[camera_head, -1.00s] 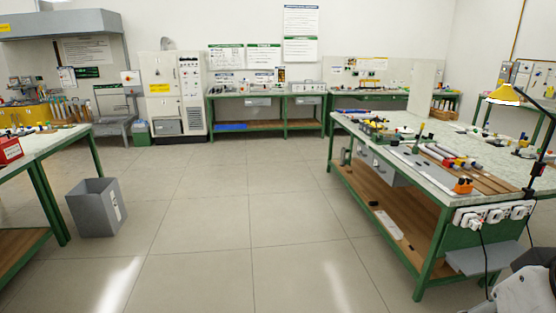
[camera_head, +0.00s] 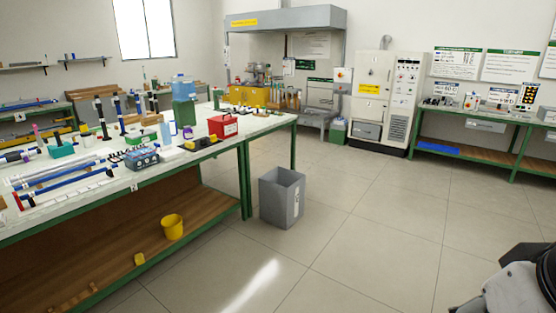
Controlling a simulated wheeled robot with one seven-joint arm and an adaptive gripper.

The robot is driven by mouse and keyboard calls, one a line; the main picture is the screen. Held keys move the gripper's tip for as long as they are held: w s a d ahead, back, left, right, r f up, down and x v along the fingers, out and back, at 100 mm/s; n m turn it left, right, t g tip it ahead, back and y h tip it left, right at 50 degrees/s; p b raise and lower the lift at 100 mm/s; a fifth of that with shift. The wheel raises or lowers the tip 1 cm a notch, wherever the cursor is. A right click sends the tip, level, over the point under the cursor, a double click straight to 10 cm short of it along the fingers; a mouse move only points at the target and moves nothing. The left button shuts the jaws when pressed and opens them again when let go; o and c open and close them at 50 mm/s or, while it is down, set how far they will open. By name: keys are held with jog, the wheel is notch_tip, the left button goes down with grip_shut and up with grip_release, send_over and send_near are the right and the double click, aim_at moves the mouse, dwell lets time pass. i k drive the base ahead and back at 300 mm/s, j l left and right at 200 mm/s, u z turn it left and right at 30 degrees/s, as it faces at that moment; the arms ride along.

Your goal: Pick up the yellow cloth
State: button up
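I cannot make out a yellow cloth for certain. A small yellow piece (camera_head: 139,259) lies on the lower wooden shelf of the left workbench, near a yellow bucket (camera_head: 172,228); it is too small to tell whether it is cloth. A yellow and black object (camera_head: 203,143) lies on the benchtop near a red box (camera_head: 223,126). Part of my arm shows at the bottom right, but my gripper's fingers are not in view.
The left workbench (camera_head: 222,150) with green legs is crowded with rods, bottles and tools. A grey bin (camera_head: 282,199) stands on the floor beside its end. A grey cabinet (camera_head: 385,95) and another bench (camera_head: 474,150) line the back. The tiled floor at centre right is open.

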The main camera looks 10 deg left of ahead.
aim_at(139, 259)
jog(key=i+j+u, duration=0.2)
jog(key=i+u, duration=0.85)
jog(key=i, duration=0.15)
jog(key=i+j+z, duration=0.15)
jog(key=i+j, duration=0.85)
jog(key=i, duration=0.05)
